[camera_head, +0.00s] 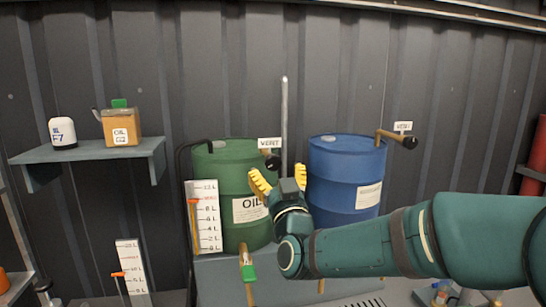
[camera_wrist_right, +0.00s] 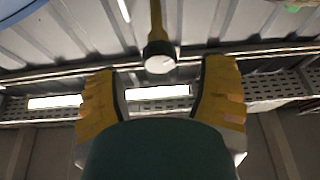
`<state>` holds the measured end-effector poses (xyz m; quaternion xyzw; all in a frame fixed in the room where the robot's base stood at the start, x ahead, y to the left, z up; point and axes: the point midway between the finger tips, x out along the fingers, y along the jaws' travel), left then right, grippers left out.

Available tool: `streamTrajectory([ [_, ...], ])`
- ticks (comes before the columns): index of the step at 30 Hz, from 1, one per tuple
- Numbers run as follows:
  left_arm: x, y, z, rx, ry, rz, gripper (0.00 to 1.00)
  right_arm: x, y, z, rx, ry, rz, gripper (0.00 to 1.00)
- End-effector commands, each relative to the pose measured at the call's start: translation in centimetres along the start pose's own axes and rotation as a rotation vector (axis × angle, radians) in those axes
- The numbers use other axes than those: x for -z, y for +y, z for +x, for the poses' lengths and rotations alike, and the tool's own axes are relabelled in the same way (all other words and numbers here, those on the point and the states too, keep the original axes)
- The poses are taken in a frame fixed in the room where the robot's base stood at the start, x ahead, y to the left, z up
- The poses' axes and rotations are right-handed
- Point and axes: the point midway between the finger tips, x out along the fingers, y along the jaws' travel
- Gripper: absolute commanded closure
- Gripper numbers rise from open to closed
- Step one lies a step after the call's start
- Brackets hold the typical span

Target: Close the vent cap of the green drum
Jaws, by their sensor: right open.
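The green drum (camera_head: 232,160) stands against the wall, with an "OIL" label on its front. Its dark vent cap (camera_head: 271,162) shows just under a white "VENT" sign (camera_head: 269,143). My right gripper (camera_head: 279,178) is open, its yellow fingers just below the cap and in front of the drum. In the right wrist view, a dark cap with a pale round face (camera_wrist_right: 160,58) on a brass pipe appears between the open fingers (camera_wrist_right: 158,92), with no visible contact. I cannot tell how far the cap is turned. My left gripper is out of view.
A blue drum (camera_head: 347,165) stands to the right with its own brass vent pipe and dark cap (camera_head: 409,143). A thin grey upright pipe (camera_head: 285,120) rises between the drums. A level gauge (camera_head: 204,217) stands before the green drum. A shelf (camera_head: 90,152) holds a bottle and an oil can.

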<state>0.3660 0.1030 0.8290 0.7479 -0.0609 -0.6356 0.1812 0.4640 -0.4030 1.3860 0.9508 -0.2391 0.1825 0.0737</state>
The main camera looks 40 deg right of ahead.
Motion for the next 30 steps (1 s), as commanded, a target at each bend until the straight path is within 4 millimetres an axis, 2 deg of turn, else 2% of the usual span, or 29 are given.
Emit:
streamTrajectory([
  [3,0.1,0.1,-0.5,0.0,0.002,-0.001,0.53,0.0,0.0,1.9,0.0,-0.001,-0.001,0.29],
  [9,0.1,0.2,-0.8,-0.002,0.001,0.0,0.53,0.0,0.0,3.6,-0.001,-0.001,-0.001,0.29],
  [20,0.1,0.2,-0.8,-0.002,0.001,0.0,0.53,0.0,0.0,3.9,0.0,-0.001,0.0,0.31],
  [21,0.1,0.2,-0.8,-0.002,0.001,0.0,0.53,0.0,0.0,3.9,0.0,-0.001,0.0,0.46],
  [25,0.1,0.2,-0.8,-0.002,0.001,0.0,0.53,0.0,0.0,3.9,0.0,-0.001,0.0,0.91],
  [26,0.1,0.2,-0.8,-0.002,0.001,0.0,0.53,0.0,0.0,3.9,0.0,-0.001,0.0,0.97],
  [30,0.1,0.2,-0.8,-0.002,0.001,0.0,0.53,0.0,0.0,3.9,-0.001,0.0,0.001,0.98],
])
